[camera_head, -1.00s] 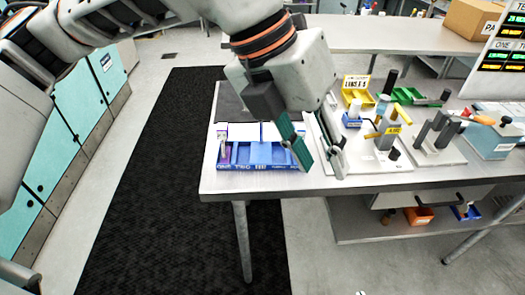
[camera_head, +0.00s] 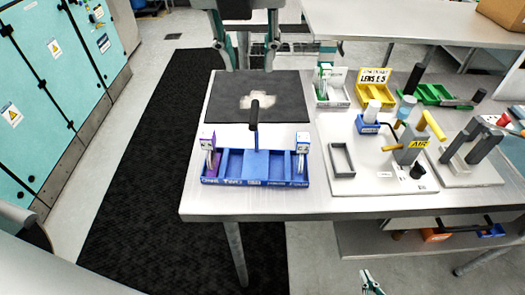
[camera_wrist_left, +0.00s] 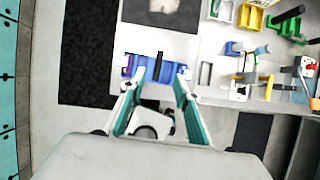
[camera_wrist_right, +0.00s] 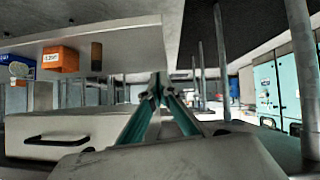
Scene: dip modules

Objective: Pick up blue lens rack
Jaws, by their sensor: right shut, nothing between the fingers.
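The blue lens rack (camera_head: 256,183) stands upright on the near left part of the table, with an upright black handle (camera_head: 254,112) at its middle. A purple-based piece stands in its left end and a blue-and-white piece in its right end; the compartments between look empty. My left gripper (camera_head: 248,68) is open and empty at the top of the head view, apart from the rack. In the left wrist view the rack (camera_wrist_left: 171,72) lies ahead, beyond the open fingers (camera_wrist_left: 160,84). My right gripper (camera_head: 371,284) is shut and empty, low in front of the table; its closed tips show in its wrist view (camera_wrist_right: 157,84).
A dark mat (camera_head: 290,88) lies behind the rack. A lower shelf (camera_head: 385,243) holds an orange bin (camera_head: 436,234).

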